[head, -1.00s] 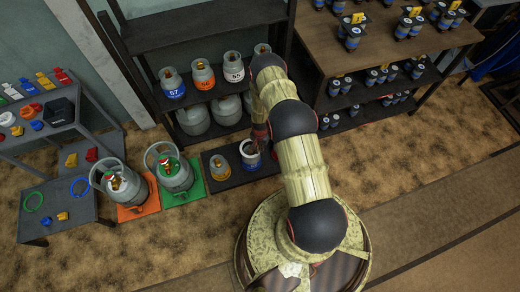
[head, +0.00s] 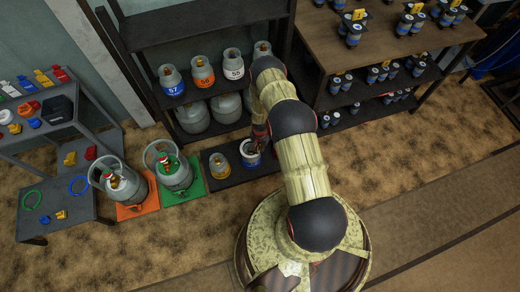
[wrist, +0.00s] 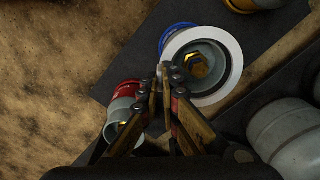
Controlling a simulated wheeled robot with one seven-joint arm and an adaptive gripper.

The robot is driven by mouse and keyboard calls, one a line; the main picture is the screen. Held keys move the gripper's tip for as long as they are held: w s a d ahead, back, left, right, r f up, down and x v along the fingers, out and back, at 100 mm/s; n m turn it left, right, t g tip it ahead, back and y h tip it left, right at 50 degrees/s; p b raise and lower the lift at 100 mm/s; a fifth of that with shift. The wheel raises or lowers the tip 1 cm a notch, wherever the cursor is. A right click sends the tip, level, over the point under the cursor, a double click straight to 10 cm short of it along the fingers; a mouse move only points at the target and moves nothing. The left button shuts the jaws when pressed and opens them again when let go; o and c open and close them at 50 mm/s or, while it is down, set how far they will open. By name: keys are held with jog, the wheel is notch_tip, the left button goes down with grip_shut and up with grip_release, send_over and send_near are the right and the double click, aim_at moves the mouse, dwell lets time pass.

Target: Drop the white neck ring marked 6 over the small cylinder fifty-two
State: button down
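The white neck ring (wrist: 231,82) shows in the wrist view as a wide flat band encircling the grey collar and gold valve of a small cylinder. This small cylinder (head: 252,161) has a blue band and stands on a dark plate (head: 238,180) in the head view. Blue also peeks out past the ring's upper left in the wrist view. Whether the ring rests on the cylinder or hangs just above it, I cannot tell. My gripper (wrist: 160,77) has its fingertips close together at the ring's left edge, seemingly pinching it. The numbers on ring and cylinder are not legible.
A small orange-banded cylinder (head: 220,165) stands left on the same plate. A small red-banded cylinder (wrist: 125,96) is close to my gripper's left finger. Large cylinders stand on green (head: 193,187) and orange (head: 136,211) plates. A dark shelf (head: 205,95) holds cylinders behind.

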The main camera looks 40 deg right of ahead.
jog(key=shift+f, duration=0.3)
jog(key=shift+f, duration=0.3)
jog(key=shift+f, duration=0.35)
jog(key=shift+f, duration=0.25)
jog(key=c, duration=2)
grip_release()
jog(key=shift+o, duration=0.2)
jog(key=shift+r, duration=0.1)
